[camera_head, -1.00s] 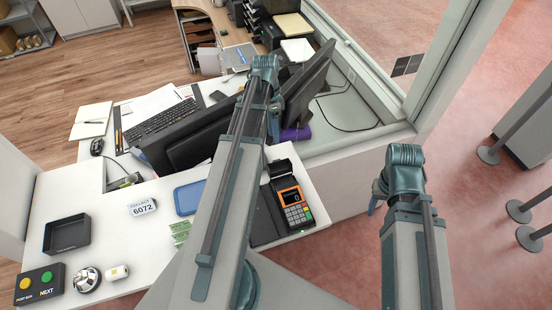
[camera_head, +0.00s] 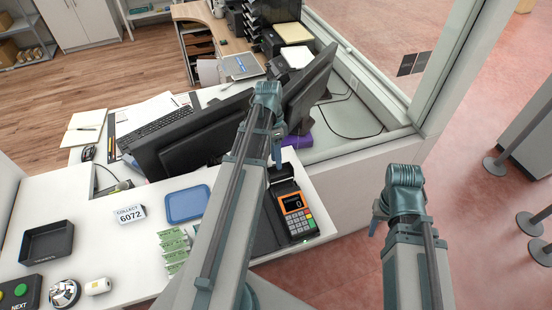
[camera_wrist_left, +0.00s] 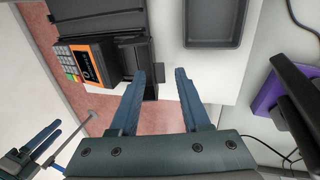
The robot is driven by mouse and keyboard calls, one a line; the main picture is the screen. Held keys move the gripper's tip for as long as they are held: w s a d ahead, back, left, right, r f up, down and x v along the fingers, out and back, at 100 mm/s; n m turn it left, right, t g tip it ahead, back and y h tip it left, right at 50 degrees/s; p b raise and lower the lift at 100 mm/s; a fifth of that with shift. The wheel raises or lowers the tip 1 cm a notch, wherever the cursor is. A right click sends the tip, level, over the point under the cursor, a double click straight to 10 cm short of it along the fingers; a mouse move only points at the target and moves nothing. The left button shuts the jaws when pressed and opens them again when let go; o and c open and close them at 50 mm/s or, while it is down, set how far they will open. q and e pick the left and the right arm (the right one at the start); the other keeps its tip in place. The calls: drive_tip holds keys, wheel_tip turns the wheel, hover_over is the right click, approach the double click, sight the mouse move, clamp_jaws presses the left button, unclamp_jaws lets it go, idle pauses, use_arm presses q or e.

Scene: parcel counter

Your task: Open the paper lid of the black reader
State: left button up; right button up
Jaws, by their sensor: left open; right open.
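The black reader (camera_head: 294,210) lies on the white counter, with an orange-framed screen and a keypad. Its paper-lid end (camera_head: 281,171) is at the back and looks closed, partly behind my left gripper (camera_head: 277,160). In the left wrist view the reader (camera_wrist_left: 87,62) is at upper left, its black lid end (camera_wrist_left: 135,58) towards the fingers. My left gripper (camera_wrist_left: 160,78) is open and empty, its fingertips near that end; contact cannot be told. My right gripper (camera_head: 375,222) hangs out past the counter's right edge. It shows open and empty in the left wrist view (camera_wrist_left: 38,148).
A blue tray (camera_head: 187,203) and green slips (camera_head: 173,248) lie left of my left arm. Monitors (camera_head: 200,135) stand behind the reader, beside a purple object (camera_head: 297,138). The counter edge is close on the reader's right; open floor lies beyond.

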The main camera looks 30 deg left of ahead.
use_arm(q)
clamp_jaws()
